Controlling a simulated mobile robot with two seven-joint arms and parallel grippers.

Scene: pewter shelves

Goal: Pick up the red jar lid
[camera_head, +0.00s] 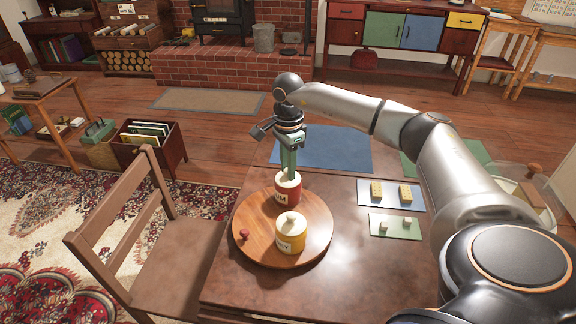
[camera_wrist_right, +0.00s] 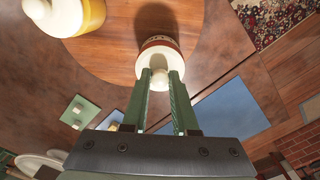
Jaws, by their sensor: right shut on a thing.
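The red jar (camera_head: 287,196) stands on a round wooden board (camera_head: 316,215) on the table. Its lid is cream-white (camera_head: 288,179) with a round knob; the lid also shows in the right wrist view (camera_wrist_right: 157,57). My right gripper (camera_head: 289,168) points down from above, its green fingers shut on the lid's knob, which shows between the fingertips in the right wrist view (camera_wrist_right: 160,80). The lid appears to sit on the jar; I cannot tell whether there is a small gap. My left gripper is in neither view.
A yellow jar (camera_head: 291,235) with a cream lid stands in front of the red jar on the board. A small dark red ball (camera_head: 244,234) lies at the board's left. Two small mats (camera_head: 372,206) with little blocks lie to the right. A chair (camera_head: 165,255) stands left of the table.

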